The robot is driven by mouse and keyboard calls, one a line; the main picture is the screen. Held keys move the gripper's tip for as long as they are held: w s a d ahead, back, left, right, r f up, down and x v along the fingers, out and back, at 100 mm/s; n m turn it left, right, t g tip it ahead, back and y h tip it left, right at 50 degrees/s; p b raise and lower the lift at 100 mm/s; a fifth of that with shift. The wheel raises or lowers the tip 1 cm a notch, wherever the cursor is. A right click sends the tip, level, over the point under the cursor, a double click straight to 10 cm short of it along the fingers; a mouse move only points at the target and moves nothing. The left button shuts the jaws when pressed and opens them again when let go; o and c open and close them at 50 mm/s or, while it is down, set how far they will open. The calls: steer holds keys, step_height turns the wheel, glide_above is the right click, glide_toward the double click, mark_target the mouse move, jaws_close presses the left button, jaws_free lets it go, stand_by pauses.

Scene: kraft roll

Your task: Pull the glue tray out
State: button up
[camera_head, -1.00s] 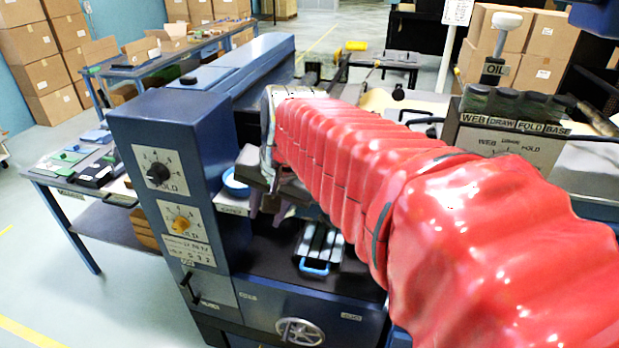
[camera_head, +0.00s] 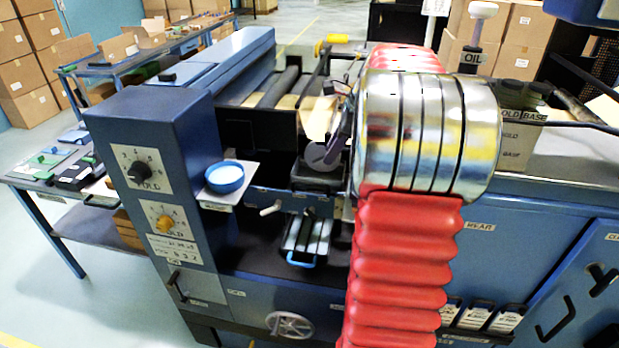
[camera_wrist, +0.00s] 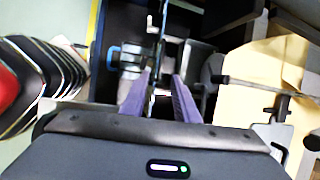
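The glue tray, which I take to be the narrow slatted grey tray (camera_head: 308,232) with a blue loop handle (camera_head: 301,262), sits in the machine's front opening in the head view. In the wrist view, a blue handle (camera_wrist: 114,56) shows left of my fingers. My gripper (camera_wrist: 162,76) has its two purple fingers apart, with grey and dark machine parts beyond the gap. The fingers look clear of the handle; any contact is unclear. In the head view my red-sleeved arm and silver joint stand right of the tray, and the fingertips are not clearly visible.
A blue bowl (camera_head: 225,177) with white contents sits on a small shelf left of the tray. A white-tipped lever (camera_head: 270,208) sticks out above the tray's left. The blue control column (camera_head: 165,205) stands left. Tan paper (camera_wrist: 265,80) lies right in the wrist view.

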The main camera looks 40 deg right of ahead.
steer(key=shift+d, duration=0.25)
steer(key=shift+f, duration=0.1)
glide_toward(312, 184)
steer(key=x, duration=0.7)
steer(key=shift+w, duration=0.15)
steer(key=shift+f, duration=0.1)
steer(key=shift+c, duration=0.5)
jaws_close()
